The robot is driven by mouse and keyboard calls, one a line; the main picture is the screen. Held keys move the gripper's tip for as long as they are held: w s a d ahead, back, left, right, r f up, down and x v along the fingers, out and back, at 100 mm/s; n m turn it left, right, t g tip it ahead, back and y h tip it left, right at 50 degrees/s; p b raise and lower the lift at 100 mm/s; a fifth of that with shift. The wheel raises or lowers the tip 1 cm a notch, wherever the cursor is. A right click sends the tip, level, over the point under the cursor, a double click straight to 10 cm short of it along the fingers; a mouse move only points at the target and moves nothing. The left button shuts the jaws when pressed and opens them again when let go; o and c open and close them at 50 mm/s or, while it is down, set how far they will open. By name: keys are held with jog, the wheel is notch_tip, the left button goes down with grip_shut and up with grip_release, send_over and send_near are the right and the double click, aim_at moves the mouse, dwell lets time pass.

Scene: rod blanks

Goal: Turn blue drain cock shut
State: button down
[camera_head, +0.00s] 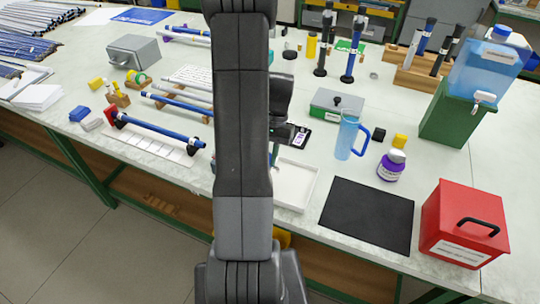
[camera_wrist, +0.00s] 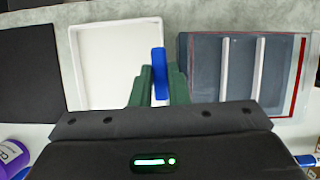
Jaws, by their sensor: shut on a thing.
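The blue drain cock handle (camera_wrist: 159,66) stands up as a narrow blue bar in the wrist view. My gripper (camera_wrist: 157,86) is shut on it, with a dark green finger on each side. In the head view my arm covers the cock and most of the gripper. How far the cock is turned cannot be told.
A white tray (camera_wrist: 115,65) lies close beside the cock, also in the head view (camera_head: 297,184). A grey ribbed tray (camera_wrist: 210,75) is on the other side. A black mat (camera_head: 367,214), purple-labelled bottle (camera_head: 391,166), blue jug (camera_head: 347,138) and red box (camera_head: 464,225) stand right.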

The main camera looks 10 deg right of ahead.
jog(key=shift+w+m, duration=0.1)
jog(key=shift+m, duration=0.3)
jog(key=c, duration=1.4)
grip_release()
jog(key=b+v, duration=0.1)
jog(key=v, duration=1.3)
jog(key=shift+s, duration=0.3)
jog(key=p+x, duration=0.1)
jog(key=x, duration=1.2)
jog(key=shift+a+f, duration=0.1)
jog(key=shift+f, duration=0.3)
jog(key=shift+w, duration=0.1)
